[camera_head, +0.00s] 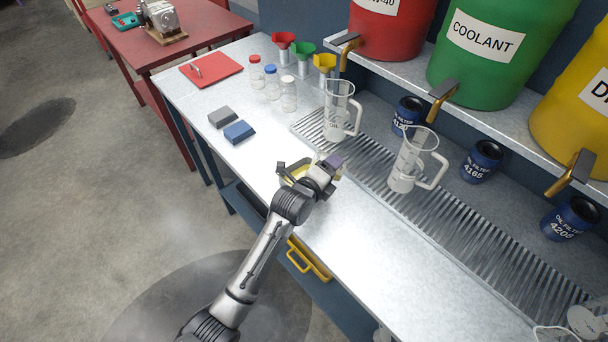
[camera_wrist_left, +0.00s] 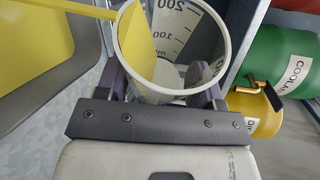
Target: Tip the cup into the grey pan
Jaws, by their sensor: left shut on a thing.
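My left gripper (camera_head: 328,167) is over the bench's near half, shut on the clear cup. In the wrist view the cup (camera_wrist_left: 220,55) sits between the purple finger pads, its round mouth facing the camera and its scale marks showing. A yellow surface like liquid shows inside the cup, and a yellow strip runs from near its rim toward the upper left. The grey pan (camera_wrist_left: 58,85) shows at the left of the wrist view, with yellow inside its rim. In the head view my gripper hides most of the cup and pan. My right gripper is not in view.
Two clear jugs (camera_head: 340,112) (camera_head: 412,160) stand by the slatted grate (camera_head: 470,240). Grey (camera_head: 222,117) and blue (camera_head: 238,132) blocks, capped bottles and funnels are farther left. Drums with taps stand on the raised shelf. The bench's near right is bare.

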